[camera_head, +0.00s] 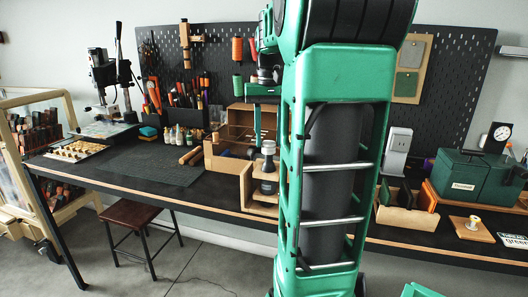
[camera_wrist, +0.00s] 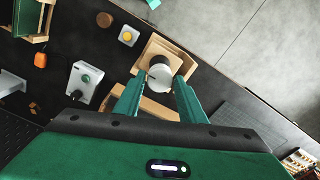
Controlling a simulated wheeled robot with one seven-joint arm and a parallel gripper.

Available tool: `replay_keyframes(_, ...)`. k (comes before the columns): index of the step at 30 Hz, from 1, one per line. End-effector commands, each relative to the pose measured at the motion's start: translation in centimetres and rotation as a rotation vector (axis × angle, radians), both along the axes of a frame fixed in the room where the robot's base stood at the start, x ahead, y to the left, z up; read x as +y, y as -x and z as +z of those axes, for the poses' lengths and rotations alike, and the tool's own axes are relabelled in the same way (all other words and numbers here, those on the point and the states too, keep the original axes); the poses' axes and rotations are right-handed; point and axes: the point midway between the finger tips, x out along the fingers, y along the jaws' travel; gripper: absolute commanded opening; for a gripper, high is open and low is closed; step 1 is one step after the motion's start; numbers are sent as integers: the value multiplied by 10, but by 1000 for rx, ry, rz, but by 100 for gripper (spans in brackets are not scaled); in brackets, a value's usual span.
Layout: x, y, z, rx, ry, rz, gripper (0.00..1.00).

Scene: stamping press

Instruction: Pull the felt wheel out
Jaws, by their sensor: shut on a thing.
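The felt wheel, as I take it, is the round pale-topped thing (camera_wrist: 160,74) between my fingertips in the wrist view. It sits at a light wooden holder (camera_wrist: 176,53). In the head view a dark, bottle-like body with a pale top (camera_head: 268,172) stands upright in the open-fronted wooden holder (camera_head: 246,188). My gripper (camera_wrist: 160,80) is shut on the round thing, one green finger on each side. In the head view my gripper (camera_head: 257,142) reaches down to its top from above. How deep the thing sits in the holder is hard to tell.
A wooden box (camera_head: 216,160) stands just behind and left of the holder. A cutting mat (camera_head: 160,168) lies left on the black bench. A green case (camera_head: 466,180) and a board with a knob (camera_head: 472,230) are to the right. My column hides the bench's middle.

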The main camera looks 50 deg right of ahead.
Motion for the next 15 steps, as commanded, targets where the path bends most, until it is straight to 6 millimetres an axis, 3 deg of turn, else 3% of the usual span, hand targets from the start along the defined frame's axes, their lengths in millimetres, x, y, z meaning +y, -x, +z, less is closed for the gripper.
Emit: replay_keyframes(15,-1,-1,33,-2,4,1,10)
